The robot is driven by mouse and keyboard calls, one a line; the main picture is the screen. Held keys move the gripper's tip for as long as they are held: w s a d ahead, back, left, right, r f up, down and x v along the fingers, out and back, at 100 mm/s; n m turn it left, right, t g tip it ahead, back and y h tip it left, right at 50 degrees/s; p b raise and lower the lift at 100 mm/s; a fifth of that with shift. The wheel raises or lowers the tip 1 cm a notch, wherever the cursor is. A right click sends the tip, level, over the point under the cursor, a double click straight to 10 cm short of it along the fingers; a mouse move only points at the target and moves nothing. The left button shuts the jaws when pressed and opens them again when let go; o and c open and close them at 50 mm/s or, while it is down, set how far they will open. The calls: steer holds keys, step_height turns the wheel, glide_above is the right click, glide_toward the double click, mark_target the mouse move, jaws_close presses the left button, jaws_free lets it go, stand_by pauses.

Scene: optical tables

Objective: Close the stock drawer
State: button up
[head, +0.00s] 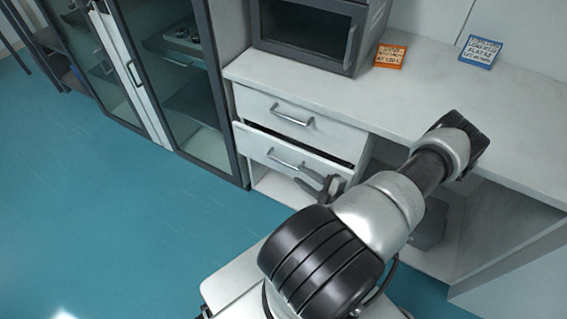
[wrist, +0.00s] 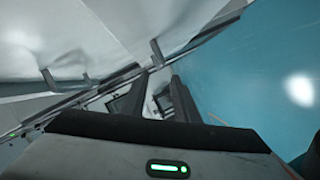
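Two white drawers sit one above the other under the counter in the head view. The lower drawer (head: 258,145) stands slightly out, with a dark gap along its top edge and a bar handle (head: 287,158). The upper drawer (head: 255,104) looks flush and has its own bar handle (head: 293,116). My gripper (head: 312,186) is low in front of the lower drawer, near the right end of its handle. In the wrist view its two dark fingers (wrist: 157,98) are apart, with nothing clearly held. Whether they touch the drawer cannot be told.
A glass-door cabinet (head: 180,75) stands left of the drawers. Open shelf space lies right of the drawers. The teal floor (head: 110,210) is clear at left.

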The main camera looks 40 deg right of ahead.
mark_target(283, 162)
steer(key=b+x, duration=0.1)
steer(key=x, duration=0.9)
steer(key=shift+w, duration=0.2)
jaws_close()
